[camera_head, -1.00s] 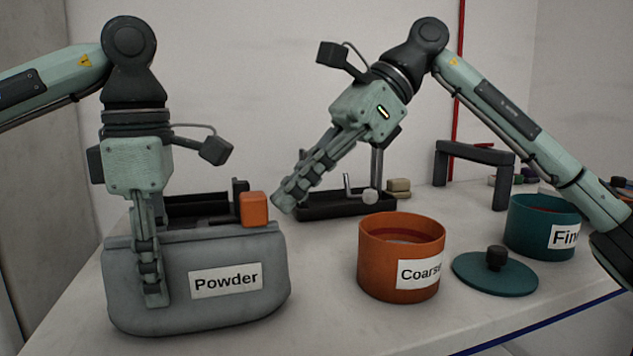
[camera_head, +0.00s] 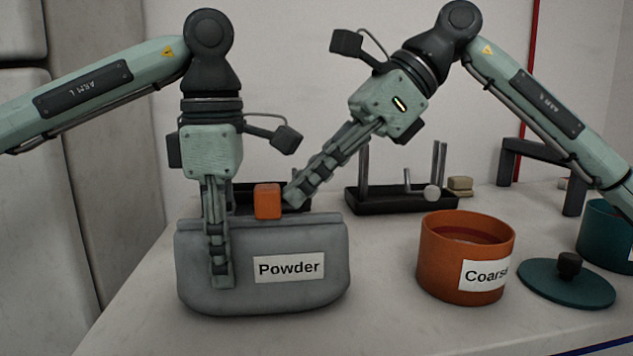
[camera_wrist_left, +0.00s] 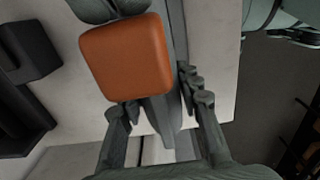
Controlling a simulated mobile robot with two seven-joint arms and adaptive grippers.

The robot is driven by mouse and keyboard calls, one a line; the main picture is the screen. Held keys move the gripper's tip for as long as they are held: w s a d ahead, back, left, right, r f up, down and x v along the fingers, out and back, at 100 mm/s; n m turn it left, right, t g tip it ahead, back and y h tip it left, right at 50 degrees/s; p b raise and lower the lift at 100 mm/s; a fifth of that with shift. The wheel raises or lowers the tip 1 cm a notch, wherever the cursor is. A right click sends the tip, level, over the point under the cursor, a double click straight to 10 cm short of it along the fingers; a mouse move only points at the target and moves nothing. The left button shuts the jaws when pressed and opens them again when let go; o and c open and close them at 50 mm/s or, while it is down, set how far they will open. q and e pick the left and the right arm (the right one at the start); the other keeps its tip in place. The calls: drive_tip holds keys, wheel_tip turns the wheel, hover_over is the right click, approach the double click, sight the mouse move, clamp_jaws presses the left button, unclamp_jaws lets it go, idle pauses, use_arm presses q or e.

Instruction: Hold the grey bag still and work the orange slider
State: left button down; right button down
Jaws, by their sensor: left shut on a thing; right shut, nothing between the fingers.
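The grey bag (camera_head: 305,295), labelled Powder, stands upright on the table in the head view. My left gripper (camera_head: 221,283) points down, shut on the left part of the bag. The orange slider (camera_head: 268,201) sits at the bag's top edge, above the left end of the label. My right gripper (camera_head: 292,199) is shut and empty, its tips close against the slider's right side; I cannot tell whether they touch. In the left wrist view the slider (camera_wrist_left: 128,58) looks large beyond my left gripper's fingers (camera_wrist_left: 160,108) and hides part of the bag.
An orange pot (camera_head: 445,272) labelled Coarse stands right of the bag, with a teal lid (camera_head: 567,285) beside it. A teal pot (camera_head: 605,238) is cut off at the right edge. A dark tray (camera_head: 400,200) with posts stands behind. Bare table lies between bag and pot.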

drive_tip(key=shift+d, duration=0.15)
drive_tip(key=shift+w+d, duration=0.1)
drive_tip(key=shift+d, duration=0.25)
drive_tip(key=d, duration=0.2)
drive_tip(key=shift+w+d, duration=0.15)
drive_tip(key=shift+d, duration=0.25)
drive_tip(key=v, duration=1)
drive_tip(key=shift+d, duration=0.1)
use_arm(q)
drive_tip(key=c, duration=1)
unclamp_jaws()
drive_tip(key=shift+r, duration=0.15)
